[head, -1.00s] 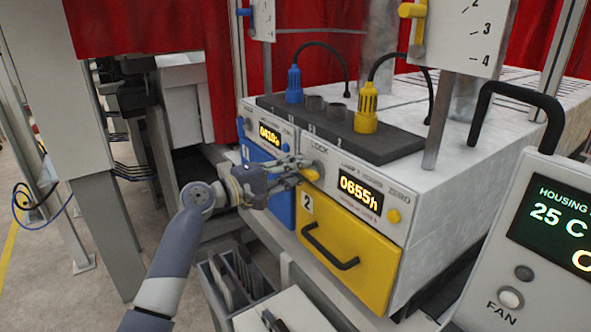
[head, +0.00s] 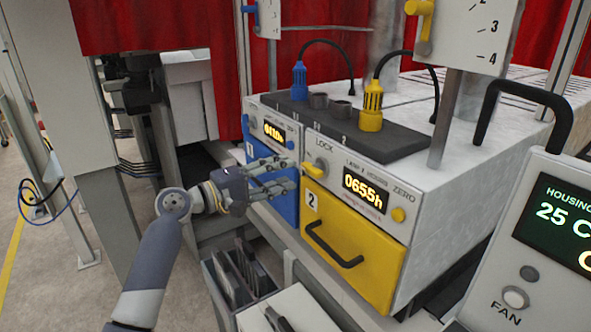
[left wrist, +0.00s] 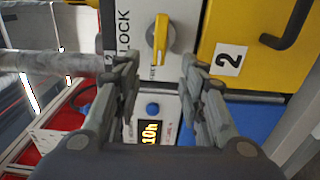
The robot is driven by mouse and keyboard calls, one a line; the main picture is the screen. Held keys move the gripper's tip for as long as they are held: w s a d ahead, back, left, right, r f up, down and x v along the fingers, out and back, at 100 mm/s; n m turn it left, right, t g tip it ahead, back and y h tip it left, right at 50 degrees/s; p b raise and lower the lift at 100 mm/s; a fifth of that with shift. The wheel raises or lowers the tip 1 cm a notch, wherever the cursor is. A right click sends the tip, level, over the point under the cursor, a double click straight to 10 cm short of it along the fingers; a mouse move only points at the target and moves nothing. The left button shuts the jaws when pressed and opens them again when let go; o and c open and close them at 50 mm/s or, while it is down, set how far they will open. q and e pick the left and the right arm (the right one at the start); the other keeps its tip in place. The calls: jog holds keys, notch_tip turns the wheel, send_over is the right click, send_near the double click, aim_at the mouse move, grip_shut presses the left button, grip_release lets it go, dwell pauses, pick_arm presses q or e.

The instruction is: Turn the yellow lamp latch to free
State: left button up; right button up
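The yellow lamp latch (head: 313,171) is a small knob with a bar handle on the white panel above the yellow drawer (head: 350,250), below the word LOCK. In the left wrist view the latch (left wrist: 160,40) shows whole, its bar lying parallel to the LOCK lettering. My left gripper (head: 291,175) is open and empty, just left of the latch and apart from it, in front of the blue drawer (head: 286,203). In the left wrist view its fingers (left wrist: 158,68) stand on either side of the latch's line. My right gripper is not in view.
A lit display (head: 364,189) and a yellow ZERO button (head: 398,215) sit right of the latch. The drawer's black handle (head: 334,247) sticks out below. A grey panel with a FAN button (head: 515,298) stands at front right. A grey bin (head: 235,280) is below my left arm.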

pick_arm(q)
jog(key=v, duration=0.6)
jog(key=shift+s+a, duration=0.2)
jog(key=shift+a, duration=0.05)
